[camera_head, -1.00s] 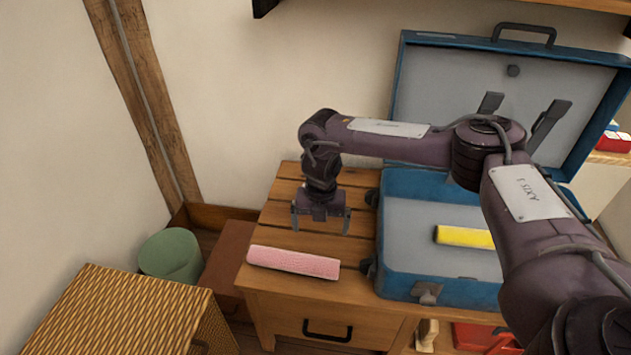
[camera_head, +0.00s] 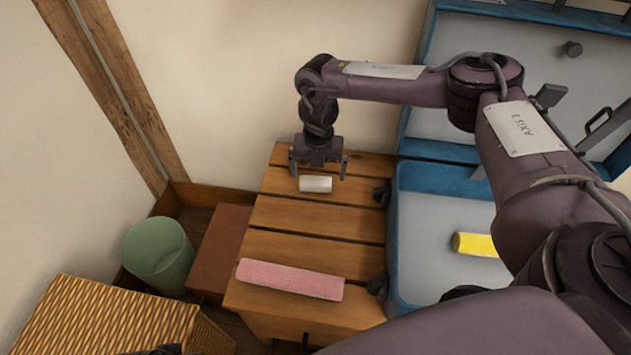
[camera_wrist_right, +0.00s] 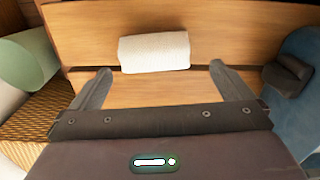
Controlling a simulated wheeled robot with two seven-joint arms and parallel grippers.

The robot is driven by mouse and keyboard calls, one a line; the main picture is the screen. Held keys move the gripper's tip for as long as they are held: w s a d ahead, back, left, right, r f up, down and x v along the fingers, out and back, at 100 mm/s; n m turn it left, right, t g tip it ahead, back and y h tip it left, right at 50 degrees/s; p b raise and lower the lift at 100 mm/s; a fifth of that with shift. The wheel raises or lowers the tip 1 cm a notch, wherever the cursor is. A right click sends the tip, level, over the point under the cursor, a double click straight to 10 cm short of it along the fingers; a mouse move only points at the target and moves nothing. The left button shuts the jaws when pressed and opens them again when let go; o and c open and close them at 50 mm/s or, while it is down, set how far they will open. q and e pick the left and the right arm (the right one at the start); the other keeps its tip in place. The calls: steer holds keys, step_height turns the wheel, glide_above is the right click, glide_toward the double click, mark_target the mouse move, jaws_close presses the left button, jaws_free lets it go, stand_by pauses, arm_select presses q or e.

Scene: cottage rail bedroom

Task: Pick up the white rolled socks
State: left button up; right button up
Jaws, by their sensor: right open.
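The white rolled socks (camera_head: 316,184) lie on the slatted top of the wooden stand, near its back edge. They also show in the right wrist view (camera_wrist_right: 154,52), just ahead of the fingertips and between their lines. My right gripper (camera_head: 318,172) points down over the back of the stand, close to the socks. Its two fingers are apart with nothing between them, as the right wrist view (camera_wrist_right: 160,70) shows. The exact height above the socks is hard to tell. My left gripper cannot be made out.
A pink roll (camera_head: 290,279) lies at the stand's front (camera_head: 318,247). An open blue suitcase (camera_head: 428,177) stands to the right, with a yellow roll (camera_head: 475,244) inside. A green bin (camera_head: 158,258) and a wicker box (camera_head: 105,322) are at the left.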

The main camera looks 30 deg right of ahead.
mark_target(316, 179)
steer(key=f, duration=0.3)
steer(key=f+b, duration=0.1)
steer(key=f, duration=0.1)
steer(key=shift+w+a+f, duration=0.1)
steer(key=shift+w+a, duration=0.1)
steer(key=shift+w, duration=0.05)
steer(key=shift+c, duration=0.4)
steer(key=c, duration=0.9)
